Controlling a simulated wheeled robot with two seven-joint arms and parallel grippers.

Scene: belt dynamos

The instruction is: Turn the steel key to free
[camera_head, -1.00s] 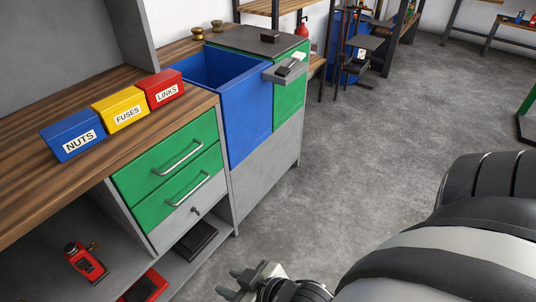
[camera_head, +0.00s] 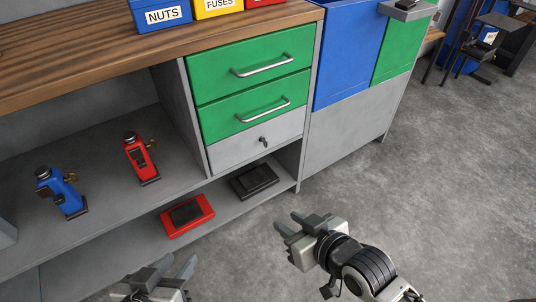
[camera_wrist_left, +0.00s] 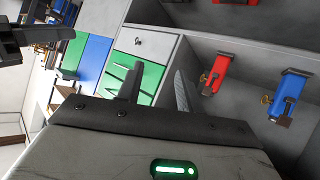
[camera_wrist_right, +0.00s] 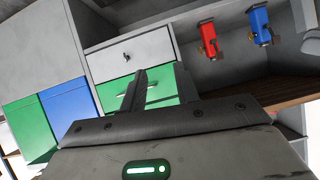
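The steel key (camera_head: 264,140) sits in the lock of the grey drawer front (camera_head: 240,149), below two green drawers. It shows small in the left wrist view (camera_wrist_left: 138,41) and the right wrist view (camera_wrist_right: 127,56). My right gripper (camera_head: 286,222) is in front of the cabinet, below and right of the key, with its fingers apart and empty. My left gripper (camera_head: 178,268) is at the bottom edge of the head view, fingers apart and empty, below and left of the key. Neither gripper touches the key. Its exact angle is too small to tell.
A red device (camera_head: 140,158) and a blue device (camera_head: 62,192) stand on the shelf left of the drawers. A red box (camera_head: 187,216) and a black box (camera_head: 254,181) lie on the lower shelf. The worktop (camera_head: 100,50) overhangs.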

